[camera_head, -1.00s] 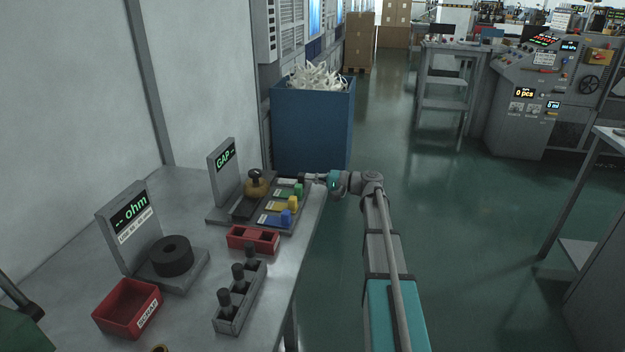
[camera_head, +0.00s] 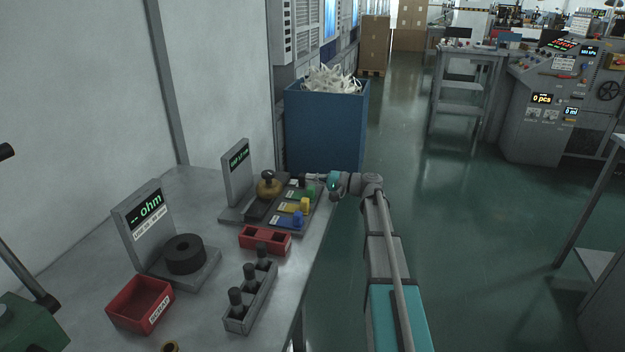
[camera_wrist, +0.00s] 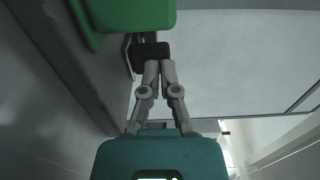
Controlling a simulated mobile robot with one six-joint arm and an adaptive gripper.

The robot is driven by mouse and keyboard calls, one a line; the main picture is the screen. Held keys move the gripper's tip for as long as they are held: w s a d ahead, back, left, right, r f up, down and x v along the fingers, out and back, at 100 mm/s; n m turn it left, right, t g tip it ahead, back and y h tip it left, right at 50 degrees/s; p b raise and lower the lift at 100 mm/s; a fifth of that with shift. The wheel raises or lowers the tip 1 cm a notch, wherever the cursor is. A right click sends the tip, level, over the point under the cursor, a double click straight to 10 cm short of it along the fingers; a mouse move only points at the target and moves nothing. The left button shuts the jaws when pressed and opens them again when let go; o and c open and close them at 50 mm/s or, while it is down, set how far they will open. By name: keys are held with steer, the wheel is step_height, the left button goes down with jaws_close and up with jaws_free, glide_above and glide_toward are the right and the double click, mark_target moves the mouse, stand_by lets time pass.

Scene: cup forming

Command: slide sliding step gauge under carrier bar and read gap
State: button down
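The gap fixture's display (camera_head: 238,161) stands at the back of the bench and shows a green line of text, too small to read surely. Below it are a brass round piece with a dark knob (camera_head: 268,185) and a dark block (camera_head: 258,209). I cannot tell which part is the carrier bar. Green (camera_head: 307,193), yellow (camera_head: 297,207) and blue (camera_head: 291,220) stepped pieces lie in a row to the right. My gripper (camera_head: 322,180) is at the row's far end. In the wrist view its fingers (camera_wrist: 160,64) are close together on a dark block (camera_wrist: 151,52), beside the green piece (camera_wrist: 130,14).
A red two-slot holder (camera_head: 265,240), a rack of dark plugs (camera_head: 249,297), an ohm meter stand (camera_head: 145,222) and a red scrap bin (camera_head: 140,303) occupy the nearer bench. A blue bin (camera_head: 327,130) stands behind.

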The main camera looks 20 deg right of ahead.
steer(key=v, duration=1.4)
steer(key=shift+s+d, duration=0.1)
steer(key=shift+d, duration=0.05)
